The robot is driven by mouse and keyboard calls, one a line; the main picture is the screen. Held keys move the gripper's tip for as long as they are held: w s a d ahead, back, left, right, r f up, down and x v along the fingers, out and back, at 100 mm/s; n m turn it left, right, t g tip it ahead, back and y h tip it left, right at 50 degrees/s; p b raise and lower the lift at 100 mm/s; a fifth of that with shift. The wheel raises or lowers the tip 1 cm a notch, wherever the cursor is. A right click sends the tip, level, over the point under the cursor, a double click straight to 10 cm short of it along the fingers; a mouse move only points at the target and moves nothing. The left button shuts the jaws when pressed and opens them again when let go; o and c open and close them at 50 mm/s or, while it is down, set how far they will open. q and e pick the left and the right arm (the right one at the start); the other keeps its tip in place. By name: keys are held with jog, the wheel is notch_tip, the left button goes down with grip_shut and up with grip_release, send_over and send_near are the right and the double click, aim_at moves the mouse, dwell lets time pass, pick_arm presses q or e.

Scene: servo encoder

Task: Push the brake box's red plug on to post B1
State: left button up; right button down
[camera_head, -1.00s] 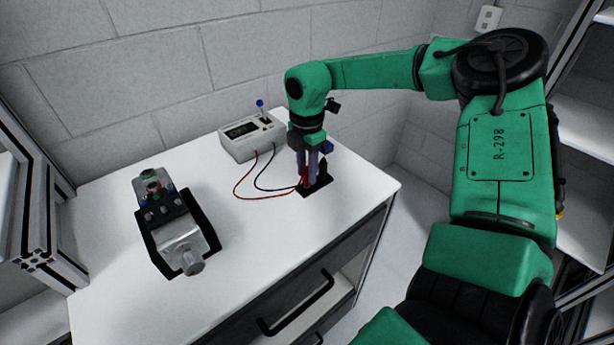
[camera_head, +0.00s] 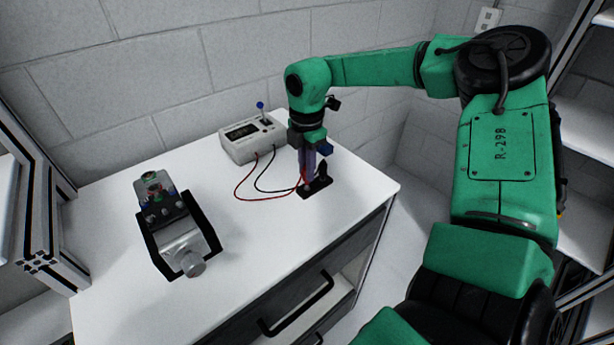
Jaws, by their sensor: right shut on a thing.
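The brake box (camera_head: 250,140) is a pale box with a dark display and a blue-tipped lever, at the back of the white bench. A red lead (camera_head: 238,190) and a black lead (camera_head: 258,186) run from it to a small black holder (camera_head: 328,184). My right gripper (camera_head: 310,180) points down at this holder, shut on the red plug at the red lead's end; the fingers mostly hide the plug. The servo motor (camera_head: 182,240) lies in a black cradle at the left, with small posts (camera_head: 152,217) on top. Labels such as B1 are unreadable. My left gripper is out of view.
The white bench top (camera_head: 110,275) is clear between motor and holder and at the front left. A grey wall stands behind. A metal-profile frame (camera_head: 45,265) is at the left, and drawers with black handles (camera_head: 300,303) are under the bench.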

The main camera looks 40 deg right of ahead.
jog(key=shift+r+p, duration=0.9)
jog(key=shift+r, duration=1.15)
jog(key=shift+f, duration=0.1)
